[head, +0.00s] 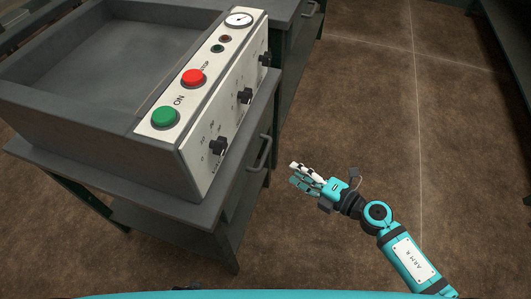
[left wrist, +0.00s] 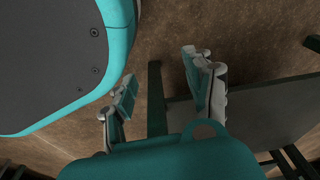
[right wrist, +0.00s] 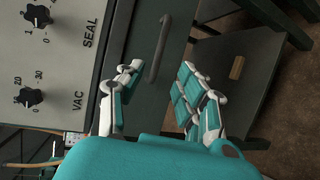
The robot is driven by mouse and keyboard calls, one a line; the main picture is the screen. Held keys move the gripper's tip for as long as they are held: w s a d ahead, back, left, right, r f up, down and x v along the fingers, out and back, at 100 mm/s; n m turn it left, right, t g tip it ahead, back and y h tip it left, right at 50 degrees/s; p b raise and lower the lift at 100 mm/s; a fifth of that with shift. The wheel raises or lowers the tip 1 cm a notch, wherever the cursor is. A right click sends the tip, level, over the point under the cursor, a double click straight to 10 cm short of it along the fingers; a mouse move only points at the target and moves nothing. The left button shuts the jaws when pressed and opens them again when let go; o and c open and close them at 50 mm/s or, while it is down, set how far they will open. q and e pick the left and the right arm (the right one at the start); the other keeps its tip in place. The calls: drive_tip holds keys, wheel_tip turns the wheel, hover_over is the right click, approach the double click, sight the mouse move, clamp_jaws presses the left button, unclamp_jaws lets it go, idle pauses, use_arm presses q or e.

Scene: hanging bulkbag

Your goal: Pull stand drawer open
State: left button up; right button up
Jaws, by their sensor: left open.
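The stand drawer (head: 243,182) is a dark grey-green front under the stand's top, at the middle of the head view. It looks shut. Its dark bar handle (head: 264,155) faces my right gripper (head: 301,178), which is to the right of it and apart from it. In the right wrist view, my right gripper (right wrist: 161,78) is open and empty, with the handle (right wrist: 158,48) ahead, between the lines of the two fingers. My left gripper (left wrist: 161,82) is open and empty in the left wrist view, and is not visible in the head view.
A sealing machine with a control panel (head: 205,75), green (head: 165,116) and red (head: 192,78) buttons and dark knobs stands on the stand. A lower shelf (head: 150,222) is below. Another drawer unit (head: 300,30) stands behind. The brown floor (head: 390,120) to the right is clear.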

sight(265, 153)
drive_tip(key=b+x, duration=0.1)
drive_tip(key=x, duration=1)
drive_tip(key=shift+w+a, duration=0.1)
drive_tip(key=shift+w, duration=0.05)
drive_tip(key=shift+w+a+f, duration=0.1)
drive_tip(key=shift+w+a, duration=0.15)
drive_tip(key=shift+a, duration=0.05)
use_arm(q)
drive_tip(key=shift+w+d+r, duration=0.2)
drive_tip(key=shift+w+r, duration=1)
drive_tip(key=shift+w, duration=0.05)
use_arm(e)
clamp_jaws()
